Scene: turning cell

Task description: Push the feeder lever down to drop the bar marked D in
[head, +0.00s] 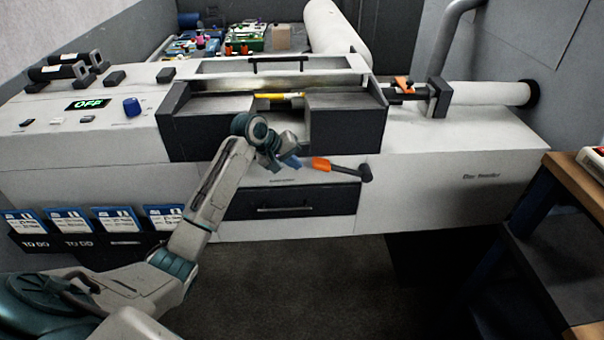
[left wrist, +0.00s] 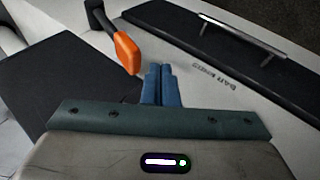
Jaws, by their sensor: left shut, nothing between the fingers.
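The feeder lever has an orange grip (head: 321,164) and a dark arm ending at a pivot on the white machine front, at right. It points left and lies close to level. It also shows in the left wrist view, with its orange grip (left wrist: 127,52) just ahead and left of my fingertips. My left gripper (head: 291,162) has blue fingers, shut and empty, beside the grip's free end. In the left wrist view the fingertips (left wrist: 160,70) look apart from the grip. No bar marked D can be made out. My right gripper is not in view.
A yellow piece (head: 279,96) shows in the machine's recess. A drawer (head: 285,210) with a handle is below the lever. A display (head: 88,104) reads OFF beside a blue knob (head: 132,106). A wooden-topped bench (head: 575,180) stands at the right. The floor in front is clear.

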